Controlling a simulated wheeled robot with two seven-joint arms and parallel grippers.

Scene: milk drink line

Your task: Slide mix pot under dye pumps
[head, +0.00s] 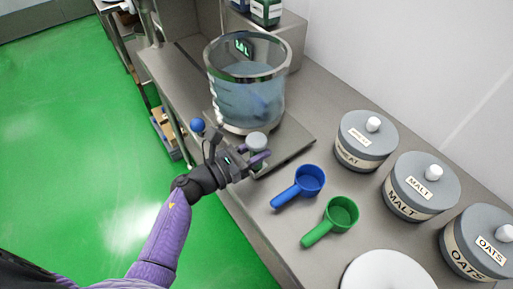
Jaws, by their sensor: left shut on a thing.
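The mix pot (246,103) is a large clear vessel with metal rims, holding bluish liquid. It stands upright on a flat grey plate (298,134) on the steel counter. My left gripper (258,158) is at the near side of the pot, shut on a pale grey knob (257,141) in front of the pot's base. I cannot tell whether the knob belongs to the pot or the plate. Dark containers with green and blue parts (266,12), perhaps the dye pumps, stand on a steel box behind the pot, cut off by the top edge. My right gripper is not in view.
A blue scoop (309,180) and a green scoop (341,214) lie right of my gripper. Lidded jars marked wheat (364,146), malt (418,192) and oats (480,247) line the wall. A blue ball (197,125) is at the counter's left edge. A white round thing (387,274) is at the bottom.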

